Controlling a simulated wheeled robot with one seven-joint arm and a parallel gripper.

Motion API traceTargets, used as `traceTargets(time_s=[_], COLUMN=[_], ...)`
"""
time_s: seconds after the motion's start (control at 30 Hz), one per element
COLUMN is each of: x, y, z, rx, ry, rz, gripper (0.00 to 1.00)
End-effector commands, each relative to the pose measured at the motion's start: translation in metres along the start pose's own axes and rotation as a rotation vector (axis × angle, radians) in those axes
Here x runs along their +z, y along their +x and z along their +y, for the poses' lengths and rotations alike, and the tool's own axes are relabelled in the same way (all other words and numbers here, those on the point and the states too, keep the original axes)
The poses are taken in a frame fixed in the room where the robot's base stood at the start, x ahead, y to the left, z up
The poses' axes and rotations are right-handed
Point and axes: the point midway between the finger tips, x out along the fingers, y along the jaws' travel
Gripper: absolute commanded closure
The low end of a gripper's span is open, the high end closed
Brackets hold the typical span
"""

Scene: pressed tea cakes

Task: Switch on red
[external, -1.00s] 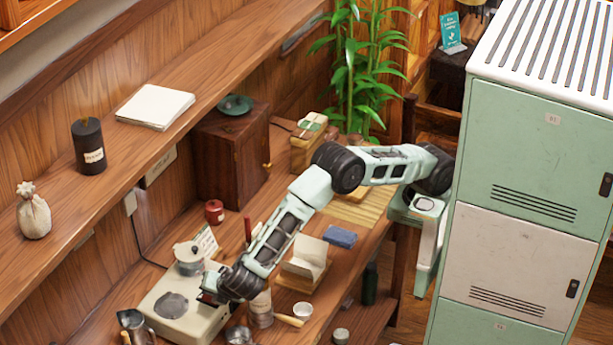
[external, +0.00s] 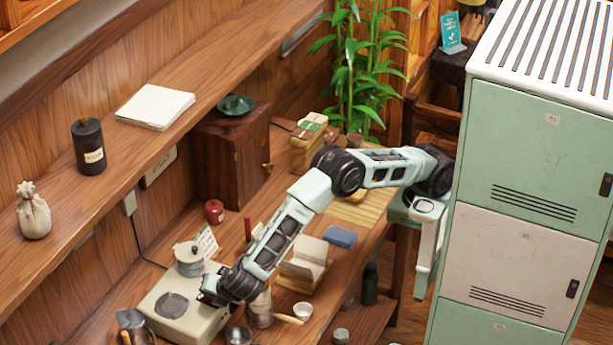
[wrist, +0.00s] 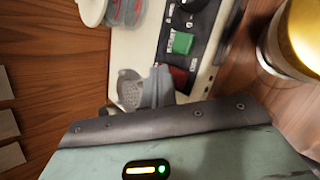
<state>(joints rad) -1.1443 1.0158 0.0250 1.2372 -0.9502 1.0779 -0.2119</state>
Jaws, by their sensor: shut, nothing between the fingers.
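A cream appliance with a dark round plate (external: 187,325) stands on the workbench. Its front panel shows in the wrist view (wrist: 138,45), with a green switch (wrist: 182,43) and a red switch (wrist: 179,77) side by side. My gripper (wrist: 152,88) is shut and empty, its grey fingertips right beside the red switch. I cannot tell whether they touch it. The fingers partly cover the panel there. In the external view my gripper (external: 208,299) is at the appliance's right side, and the switches are hidden. Whether the red switch is pressed is not clear.
A lidded pot (external: 189,262) stands at the appliance's back. A brass-coloured round object (wrist: 303,35) is close in the wrist view.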

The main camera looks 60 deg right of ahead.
Motion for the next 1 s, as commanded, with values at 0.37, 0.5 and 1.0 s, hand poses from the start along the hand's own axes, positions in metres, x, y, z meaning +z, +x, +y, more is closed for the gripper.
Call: traceTargets(time_s=[0.37, 0.5, 1.0], x=[-0.0015, -0.0017, 0.0025], y=[0.0026, 0.0026, -0.0057], z=[-0.0019, -0.0023, 0.0018], rx=[-0.001, -0.002, -0.001], ry=[-0.001, -0.001, -0.001], rz=[0.000, 0.001, 0.000], gripper=[1.00, 1.00, 1.00])
